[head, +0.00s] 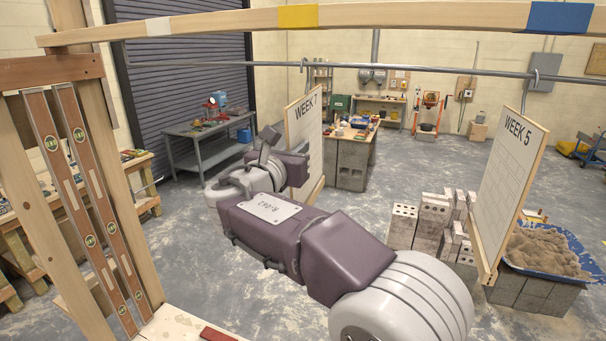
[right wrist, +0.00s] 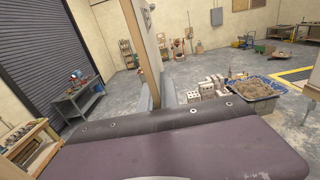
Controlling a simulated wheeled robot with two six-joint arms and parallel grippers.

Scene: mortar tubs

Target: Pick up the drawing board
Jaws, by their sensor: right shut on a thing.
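The drawing board marked WEEK 7 (head: 306,124) is upright in the middle of the head view, below a hook on the metal rail. I cannot tell whether it still hangs from that hook. In the right wrist view the board (right wrist: 148,55) shows nearly edge-on, rising between the grey fingers (right wrist: 166,96). A second board marked WEEK 5 (head: 508,185) hangs from the rail on the right, apart from the gripper. My left gripper is out of view.
The metal rail (head: 420,73) and a wooden beam (head: 400,16) cross above. Spirit levels (head: 80,190) stand on a wooden frame at left. Bricks (head: 432,215) and a blue tub of mortar (head: 545,250) stand at right. Behind are a workbench (head: 205,130) and open floor.

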